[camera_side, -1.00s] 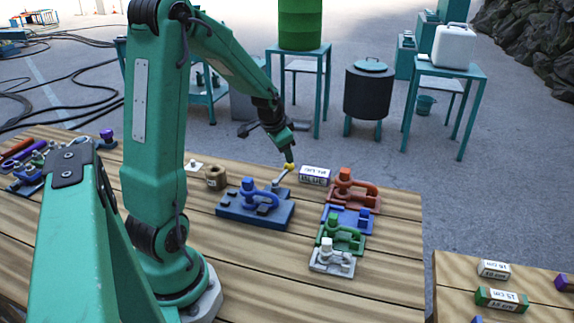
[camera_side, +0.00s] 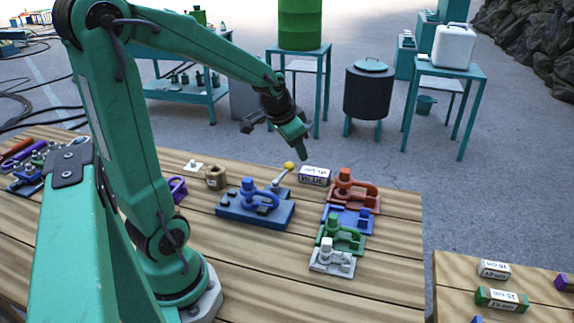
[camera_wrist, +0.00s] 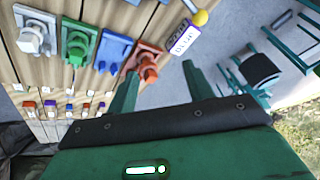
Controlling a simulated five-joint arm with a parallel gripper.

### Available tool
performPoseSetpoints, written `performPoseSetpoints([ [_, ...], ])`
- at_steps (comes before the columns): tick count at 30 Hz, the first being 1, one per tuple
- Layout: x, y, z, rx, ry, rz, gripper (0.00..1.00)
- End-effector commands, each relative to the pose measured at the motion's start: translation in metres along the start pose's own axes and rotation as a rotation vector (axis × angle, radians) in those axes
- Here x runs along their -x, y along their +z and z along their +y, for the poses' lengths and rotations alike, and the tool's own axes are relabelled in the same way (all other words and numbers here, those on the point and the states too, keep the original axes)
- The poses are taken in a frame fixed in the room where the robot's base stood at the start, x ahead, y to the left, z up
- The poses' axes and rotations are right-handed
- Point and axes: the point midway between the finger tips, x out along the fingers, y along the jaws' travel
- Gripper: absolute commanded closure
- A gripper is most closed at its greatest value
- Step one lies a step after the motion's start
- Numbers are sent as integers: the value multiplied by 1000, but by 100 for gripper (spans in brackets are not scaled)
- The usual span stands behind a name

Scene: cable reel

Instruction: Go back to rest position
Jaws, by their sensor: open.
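My gripper (camera_side: 300,143) hangs in the air above the back of the wooden table, empty. In the wrist view my gripper (camera_wrist: 160,72) has its two green fingers apart with nothing between them. A blue cable fixture (camera_side: 255,208) with a lever ending in a yellow knob (camera_side: 289,166) stands on the table below. The gripper is above the knob and apart from it. The yellow knob also shows in the wrist view (camera_wrist: 199,18).
Red (camera_side: 354,190), blue (camera_side: 347,219), green (camera_side: 341,236) and white (camera_side: 332,258) clamp fixtures stand in a row at right. A label block (camera_side: 314,175) and a tan spool (camera_side: 215,178) are at the back. The air around the gripper is clear.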

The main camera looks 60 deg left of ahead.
Motion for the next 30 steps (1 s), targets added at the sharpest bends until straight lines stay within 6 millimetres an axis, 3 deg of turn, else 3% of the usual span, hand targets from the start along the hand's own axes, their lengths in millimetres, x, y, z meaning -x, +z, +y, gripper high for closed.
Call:
performPoseSetpoints([
  [8, 54, 13, 54, 12, 50, 39, 48],
  [18, 105, 50, 106, 34, 118, 68, 48],
  [30, 130, 84, 133, 54, 168, 77, 48],
])
